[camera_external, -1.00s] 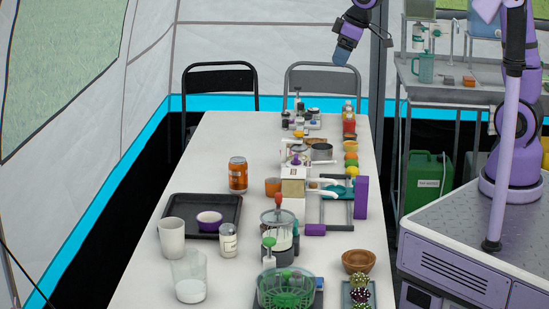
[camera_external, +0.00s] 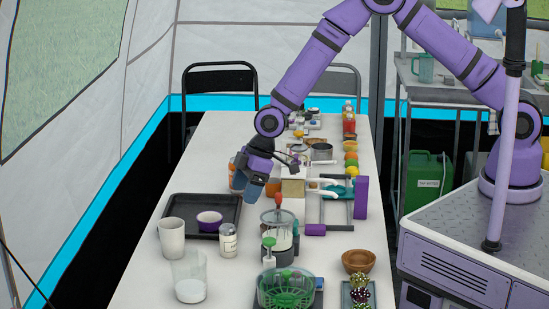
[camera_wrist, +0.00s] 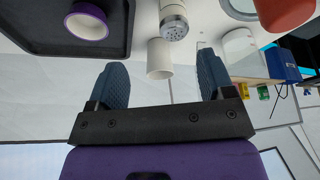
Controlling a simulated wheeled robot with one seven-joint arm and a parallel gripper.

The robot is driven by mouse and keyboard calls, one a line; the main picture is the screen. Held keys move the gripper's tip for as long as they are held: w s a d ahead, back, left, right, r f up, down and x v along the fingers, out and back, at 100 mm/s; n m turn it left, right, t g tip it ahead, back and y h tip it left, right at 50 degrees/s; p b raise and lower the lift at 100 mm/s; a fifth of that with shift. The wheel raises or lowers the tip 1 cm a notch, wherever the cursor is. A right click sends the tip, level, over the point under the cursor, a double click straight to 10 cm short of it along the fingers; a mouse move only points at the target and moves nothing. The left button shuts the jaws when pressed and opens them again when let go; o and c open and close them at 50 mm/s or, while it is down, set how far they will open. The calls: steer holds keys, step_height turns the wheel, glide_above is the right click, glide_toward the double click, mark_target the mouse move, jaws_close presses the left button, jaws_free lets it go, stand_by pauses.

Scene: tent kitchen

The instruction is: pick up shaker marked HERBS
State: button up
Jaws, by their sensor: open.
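The shaker (camera_external: 228,240), a small jar with a pale body and a metal cap, stands upright on the table right of the dark tray. Its label is too small to read. In the wrist view a shaker (camera_wrist: 173,18) with a perforated metal cap shows at the top edge, its body partly cut off. My gripper (camera_external: 248,192) points down over the table, behind the shaker in the external view and apart from it. In the wrist view my gripper (camera_wrist: 161,75) has its two blue fingers spread, with nothing held between them.
A dark tray (camera_external: 180,205) holding a purple bowl (camera_external: 209,218), a white cup (camera_external: 171,238) and a clear glass (camera_external: 188,270) lie near the shaker. A red-knobbed clear container (camera_external: 278,235) stands close on its right. An orange jar is partly hidden behind my gripper.

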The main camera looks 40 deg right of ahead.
mark_target(228, 237)
steer(key=shift+s+a+x, duration=0.2)
steer(key=shift+s+x, duration=0.05)
steer(key=shift+x, duration=1.95)
steer(key=shift+s+a+x, duration=0.15)
steer(key=shift+s+x, duration=0.1)
steer(key=shift+x, duration=1.9)
steer(key=shift+s+a+x, duration=0.2)
steer(key=shift+s+x, duration=0.1)
steer(key=shift+x, duration=1.9)
steer(key=shift+r, duration=0.1)
steer(key=c, duration=1)
